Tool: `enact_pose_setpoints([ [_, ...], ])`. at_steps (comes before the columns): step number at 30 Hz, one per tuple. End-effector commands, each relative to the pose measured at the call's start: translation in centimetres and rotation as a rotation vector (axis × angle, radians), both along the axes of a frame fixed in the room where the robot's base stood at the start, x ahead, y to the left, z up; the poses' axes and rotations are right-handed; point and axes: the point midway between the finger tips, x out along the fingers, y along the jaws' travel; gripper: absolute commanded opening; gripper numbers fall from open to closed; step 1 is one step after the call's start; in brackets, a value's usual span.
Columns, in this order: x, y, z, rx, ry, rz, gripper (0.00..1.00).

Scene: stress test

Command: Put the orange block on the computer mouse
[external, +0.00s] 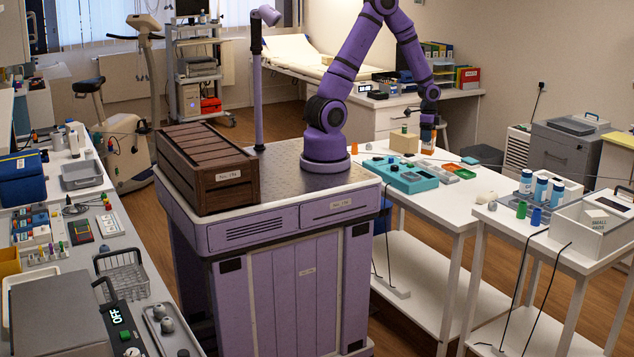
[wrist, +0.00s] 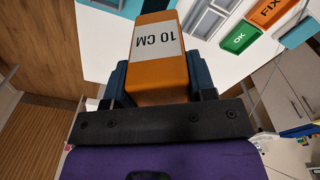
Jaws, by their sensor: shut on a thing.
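The orange block (wrist: 155,78) has a white label reading "10 CM" and sits between the two dark fingers of my gripper (wrist: 160,84) in the wrist view. The fingers are shut on its sides. In the external view my gripper (external: 428,133) points down over the white table, with the block (external: 428,145) below it; whether the block touches the table I cannot tell. I cannot single out the computer mouse for sure.
A tan block (external: 404,142) stands just left of my gripper. A teal case (external: 408,177) and a tray with green and orange tiles (external: 458,171) lie in front. Several bottles (external: 541,188) and a white box (external: 597,222) stand on the right table. The white table's front part is clear.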

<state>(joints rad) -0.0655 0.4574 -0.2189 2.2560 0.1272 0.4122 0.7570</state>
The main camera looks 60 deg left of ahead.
Motion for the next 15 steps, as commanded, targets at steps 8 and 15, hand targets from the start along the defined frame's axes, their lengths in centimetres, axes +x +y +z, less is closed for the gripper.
enact_pose_setpoints([
  [8,-1.7,-11.7,0.1,-0.019,-0.01,-0.334,0.22],
  [15,-3.7,-17.6,0.2,-0.031,-0.017,-0.507,0.22],
])
